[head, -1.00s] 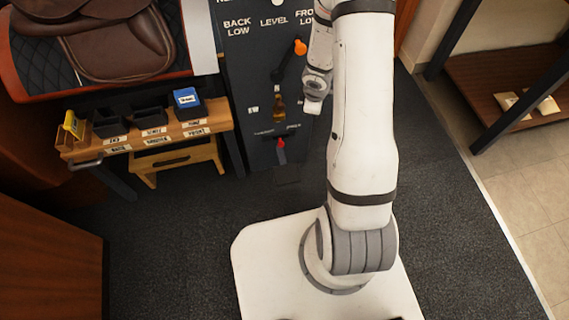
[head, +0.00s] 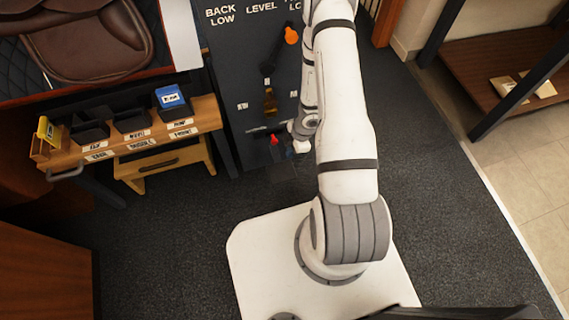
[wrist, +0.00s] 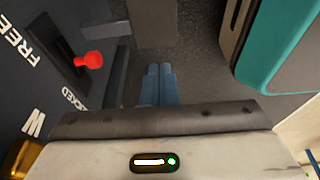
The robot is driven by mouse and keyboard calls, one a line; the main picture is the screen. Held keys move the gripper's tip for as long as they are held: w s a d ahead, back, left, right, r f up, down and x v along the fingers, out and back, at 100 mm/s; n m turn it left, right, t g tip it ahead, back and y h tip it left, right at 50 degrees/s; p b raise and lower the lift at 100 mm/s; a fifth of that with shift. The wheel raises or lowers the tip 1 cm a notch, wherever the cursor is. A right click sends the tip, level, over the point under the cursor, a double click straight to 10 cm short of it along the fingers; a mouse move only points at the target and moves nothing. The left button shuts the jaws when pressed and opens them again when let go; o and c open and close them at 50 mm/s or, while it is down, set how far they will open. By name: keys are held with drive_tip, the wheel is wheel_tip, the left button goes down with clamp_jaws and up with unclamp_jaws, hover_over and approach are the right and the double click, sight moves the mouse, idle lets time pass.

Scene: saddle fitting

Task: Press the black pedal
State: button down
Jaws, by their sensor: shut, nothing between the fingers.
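The black pedal (head: 283,172) sits low at the foot of the dark control panel, just above the carpet. It is dark on dark, so its outline is faint. My gripper's wrist end is beside the panel's lower right in the head view, and its fingers are hard to make out there. In the wrist view my gripper (wrist: 159,70) is shut and empty, its two blue-grey fingers together over the dark floor. A dark ledge at the panel's foot lies left of the fingers; I cannot tell whether they touch the pedal.
A red-knobbed lever (wrist: 88,61) beside FREE and LOCKED labels is close on the left in the wrist view. An amber-handled lever (head: 270,101) and an orange-knobbed lever (head: 291,36) are higher on the panel. A wooden bench (head: 205,112) stands left. A teal-sided object (wrist: 275,55) is at right.

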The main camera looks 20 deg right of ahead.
drive_tip(key=b, duration=0.6)
hover_over(283, 177)
drive_tip(key=w, duration=0.1)
drive_tip(key=f, duration=1.2)
drive_tip(key=shift+w+d, duration=0.15)
drive_tip(key=shift+d, duration=0.15)
drive_tip(key=shift+f, duration=0.65)
drive_tip(key=f+b, duration=0.1)
drive_tip(key=f, duration=0.1)
drive_tip(key=f+b, duration=0.1)
drive_tip(key=f, duration=0.1)
drive_tip(key=f+b, duration=0.2)
drive_tip(key=f, duration=0.1)
drive_tip(key=shift+s, duration=0.25)
drive_tip(key=r+p, duration=0.2)
drive_tip(key=r, duration=0.1)
drive_tip(key=s+r+p, duration=0.1)
drive_tip(key=r, duration=0.1)
drive_tip(key=shift+r, duration=0.15)
drive_tip(key=s+d+r+p, duration=0.2)
drive_tip(key=s+d+r, duration=0.1)
drive_tip(key=r, duration=0.5)
drive_tip(key=shift+r+p, duration=0.25)
drive_tip(key=shift+p, duration=0.1)
